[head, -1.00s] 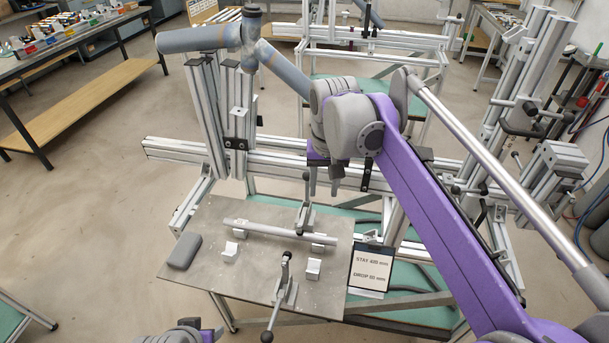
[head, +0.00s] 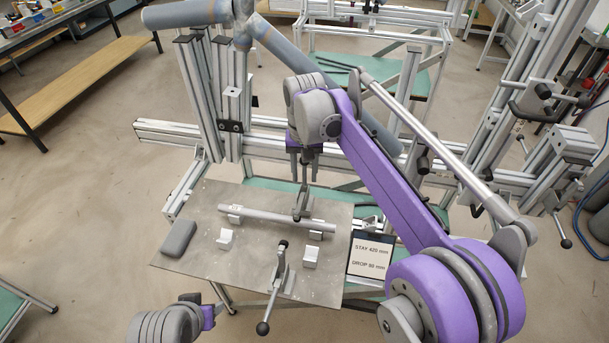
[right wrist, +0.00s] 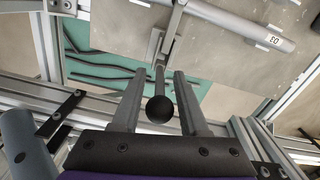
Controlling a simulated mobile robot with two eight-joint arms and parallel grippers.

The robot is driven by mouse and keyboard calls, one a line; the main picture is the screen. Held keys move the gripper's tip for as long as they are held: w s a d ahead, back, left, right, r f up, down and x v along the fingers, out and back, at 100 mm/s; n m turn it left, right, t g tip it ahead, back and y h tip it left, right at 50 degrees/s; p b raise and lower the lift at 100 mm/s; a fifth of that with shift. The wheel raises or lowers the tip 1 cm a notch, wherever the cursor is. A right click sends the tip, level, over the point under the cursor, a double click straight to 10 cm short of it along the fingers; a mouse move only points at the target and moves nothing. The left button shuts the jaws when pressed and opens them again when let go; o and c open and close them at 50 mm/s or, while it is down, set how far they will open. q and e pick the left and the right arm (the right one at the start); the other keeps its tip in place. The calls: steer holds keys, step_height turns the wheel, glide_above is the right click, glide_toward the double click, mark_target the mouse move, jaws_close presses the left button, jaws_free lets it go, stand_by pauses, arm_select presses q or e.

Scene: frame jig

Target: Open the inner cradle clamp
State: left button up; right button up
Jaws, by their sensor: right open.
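The far toggle clamp (head: 302,202) stands at the back edge of a grey plate (head: 215,270), its arm reaching over a pale tube (head: 270,219). In the right wrist view, the clamp (right wrist: 166,42) has a handle ending in a black ball knob (right wrist: 159,109). My right gripper (head: 304,170) is open above and behind that clamp. In the right wrist view its fingers (right wrist: 158,100) stand either side of the knob, with gaps showing. A second clamp (head: 281,270) stands at the plate's front, its black-tipped arm raised. My left gripper's fingers do not show.
Two empty cradle blocks (head: 226,238) (head: 311,257) and a dark grey pad (head: 179,238) are on the plate. Aluminium frame rails (head: 270,148) run behind the plate, and upright posts rise at left and right.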

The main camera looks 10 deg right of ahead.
steer(key=shift+f, duration=0.45)
steer(key=shift+c, duration=0.2)
jaws_close()
stand_by(0.9)
